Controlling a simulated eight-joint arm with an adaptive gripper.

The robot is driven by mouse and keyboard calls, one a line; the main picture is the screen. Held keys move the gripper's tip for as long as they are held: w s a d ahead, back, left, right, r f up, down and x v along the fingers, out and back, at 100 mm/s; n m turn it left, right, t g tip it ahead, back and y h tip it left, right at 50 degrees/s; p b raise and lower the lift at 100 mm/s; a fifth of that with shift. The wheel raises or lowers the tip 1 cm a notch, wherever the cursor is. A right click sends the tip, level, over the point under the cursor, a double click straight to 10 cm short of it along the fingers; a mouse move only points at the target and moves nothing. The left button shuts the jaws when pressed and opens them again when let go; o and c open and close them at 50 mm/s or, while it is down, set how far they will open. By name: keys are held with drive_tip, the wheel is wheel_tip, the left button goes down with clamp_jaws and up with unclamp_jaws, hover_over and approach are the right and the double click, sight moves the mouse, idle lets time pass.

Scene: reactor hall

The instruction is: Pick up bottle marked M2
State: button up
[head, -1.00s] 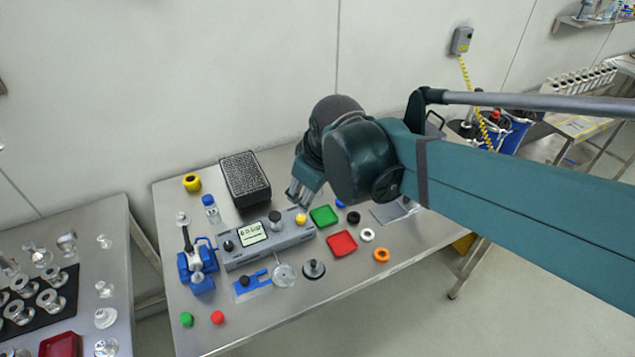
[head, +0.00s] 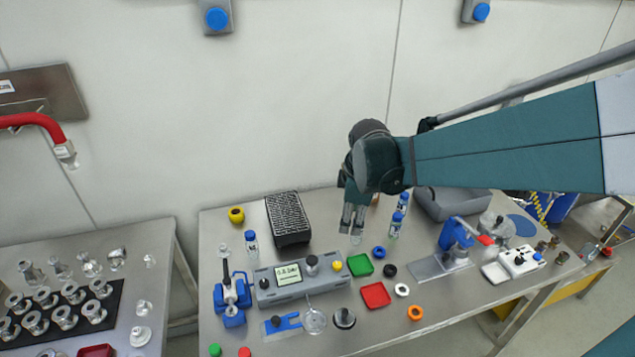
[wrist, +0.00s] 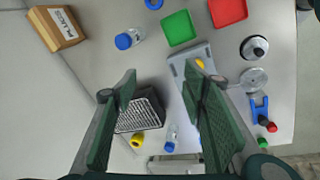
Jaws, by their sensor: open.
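My gripper (head: 352,228) is open and empty, hanging fingers-down above the back of the steel bench; its fingers (wrist: 160,82) frame the wrist view. One clear bottle with a blue cap (head: 251,243) stands left of the black block; it also shows low in the wrist view (wrist: 171,137). Two more blue-capped bottles, a nearer one (head: 396,224) and a farther one (head: 403,201), stand just right of my gripper. A blue-capped bottle (wrist: 129,39) shows beyond the fingertips in the wrist view. No bottle mark is readable, so I cannot tell which is M2.
A black gridded block (head: 288,219) and a grey device with a display (head: 292,281) are left of my gripper. Green (head: 360,265) and red (head: 376,295) trays lie in front. A brown labelled box (wrist: 57,28) is at the wrist view's upper left. A grey bin (head: 452,205) stands right.

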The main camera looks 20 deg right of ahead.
drive_tip(key=w+d+f+n+g+p, duration=0.1)
drive_tip(key=w+d+f+n, duration=0.1)
drive_tip(key=w+f, duration=0.1)
drive_tip(key=w+d+f+n+p, duration=0.1)
drive_tip(key=w+d+f+n, duration=0.1)
drive_tip(key=f+n, duration=0.1)
drive_tip(key=w+d+f+n+g+p, duration=0.1)
drive_tip(key=w+d+f+n, duration=0.1)
drive_tip(key=w+f, duration=0.1)
drive_tip(key=shift+w+d+f+g, duration=0.25)
drive_tip(key=shift+w+f+g, duration=0.1)
drive_tip(key=shift+f, duration=0.1)
drive_tip(key=shift+w+d+f+n, duration=0.2)
drive_tip(key=shift+d+f+n, duration=0.05)
drive_tip(key=shift+f+n, duration=0.25)
drive_tip(key=shift+d+f+p, duration=0.1)
drive_tip(key=shift+f+p, duration=0.1)
drive_tip(key=shift+p, duration=0.1)
drive_tip(key=shift+f, duration=0.1)
drive_tip(key=shift+f, duration=1.2)
drive_tip(key=shift+f, duration=0.1)
drive_tip(key=shift+w+f, duration=0.1)
drive_tip(key=shift+f, duration=2.4)
